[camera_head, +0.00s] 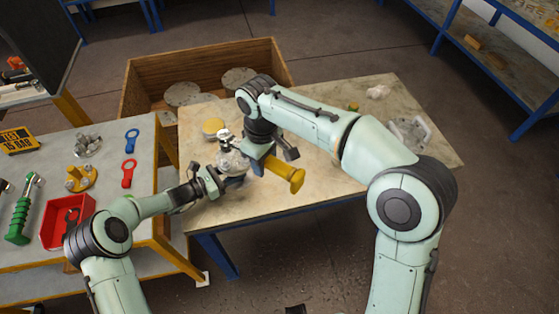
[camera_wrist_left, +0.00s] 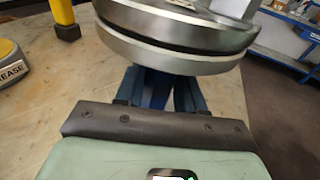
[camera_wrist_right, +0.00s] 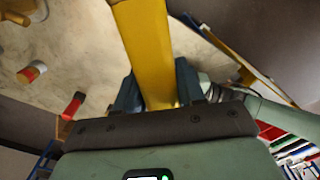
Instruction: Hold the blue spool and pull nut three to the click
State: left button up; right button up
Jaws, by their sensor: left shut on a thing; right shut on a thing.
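The flanged vessel with the blue spool stands on the near-left part of the middle table, its grey flange (camera_head: 232,160) partly covered by my arms. My left gripper (camera_head: 212,182) is at its left side. In the left wrist view the left fingers (camera_wrist_left: 158,90) are closed on the blue spool just below two stacked metal flange discs (camera_wrist_left: 180,42). My right gripper (camera_head: 268,155) is shut on a yellow tool (camera_head: 287,173), whose yellow bar (camera_wrist_right: 146,50) runs between the fingers in the right wrist view. The nuts cannot be told apart; the tool's working end is hidden.
A yellow-topped grease tin (camera_head: 213,126) sits behind the vessel. A grey part (camera_head: 409,132) lies at the table's right. The left bench holds a red bin (camera_head: 67,222), red and blue spanners (camera_head: 130,152) and a yellow part (camera_head: 80,178). A wooden crate (camera_head: 200,68) stands behind.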

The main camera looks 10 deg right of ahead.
jog(key=shift+s+a+r+n, duration=0.25)
jog(key=shift+a+r+n, duration=0.15)
jog(key=shift+a, duration=0.15)
jog(key=shift+f, duration=2.25)
jog(key=shift+f, duration=0.15)
jog(key=shift+f, duration=1.05)
jog(key=shift+s, duration=0.1)
